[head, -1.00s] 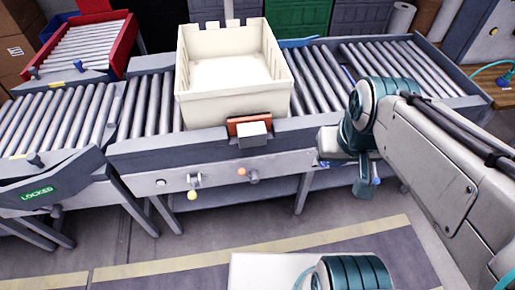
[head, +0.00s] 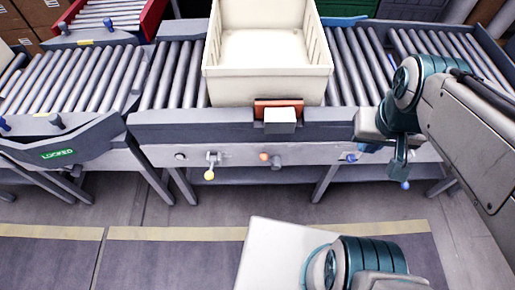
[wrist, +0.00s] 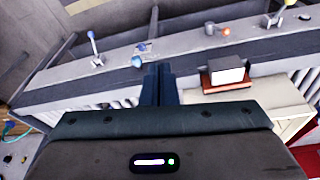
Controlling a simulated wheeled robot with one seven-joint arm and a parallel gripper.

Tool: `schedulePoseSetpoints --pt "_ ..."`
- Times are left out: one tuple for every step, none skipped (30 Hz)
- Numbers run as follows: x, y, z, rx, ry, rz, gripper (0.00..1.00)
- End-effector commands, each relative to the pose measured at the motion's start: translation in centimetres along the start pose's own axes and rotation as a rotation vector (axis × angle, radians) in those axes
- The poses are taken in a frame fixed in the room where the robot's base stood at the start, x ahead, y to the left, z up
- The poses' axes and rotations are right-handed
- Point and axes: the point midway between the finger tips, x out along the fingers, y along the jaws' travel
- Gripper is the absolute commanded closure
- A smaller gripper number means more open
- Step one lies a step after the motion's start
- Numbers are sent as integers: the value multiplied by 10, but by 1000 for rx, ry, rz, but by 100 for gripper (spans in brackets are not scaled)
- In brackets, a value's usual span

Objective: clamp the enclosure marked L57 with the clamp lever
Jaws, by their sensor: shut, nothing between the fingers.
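My gripper (head: 399,172) is in front of the conveyor's front rail at the right; its dark fingers (wrist: 159,84) are shut and empty in the wrist view. A blue-knobbed lever (wrist: 97,50) hangs from the rail near them, to their left in the wrist view; its knob shows beneath my gripper in the head view (head: 405,185). A blue knob (wrist: 137,61) sits between that lever and an orange-knobbed control (head: 268,158). A yellow-knobbed lever (head: 211,166) hangs further left. I see no L57 marking or enclosure that I can identify, and cannot tell which lever is the clamp.
A cream tote (head: 266,84) stands on the roller conveyor, behind a rust-coloured block with a white front (head: 279,118). A gate section at the left bears a green LOCKED sign (head: 58,154). The floor before the conveyor (head: 180,262) is clear, with yellow stripes.

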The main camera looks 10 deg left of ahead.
Motion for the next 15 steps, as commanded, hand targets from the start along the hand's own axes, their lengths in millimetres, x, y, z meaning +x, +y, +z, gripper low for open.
schedulePoseSetpoints --pt "26 -4 5 -34 -47 17 100" --pt "38 -5 8 -56 -78 32 100" --pt "54 -8 11 -90 -121 57 100" --pt "68 -9 14 -117 -155 80 100" --pt "80 -11 16 -147 -189 105 100" --pt "97 -14 19 -188 -231 144 100" --pt "109 -16 20 -218 -262 175 100" --pt "121 -17 22 -249 -291 208 100" --pt "136 -20 23 -289 -324 254 100" --pt "147 -21 24 -319 -348 291 100" --pt "158 -23 24 -350 -369 330 100" --pt "173 -26 25 -391 -393 382 100" --pt "183 -28 24 -421 -409 424 100" --pt "194 -31 24 -452 -422 467 100" --pt "208 -35 23 -494 -435 526 100"
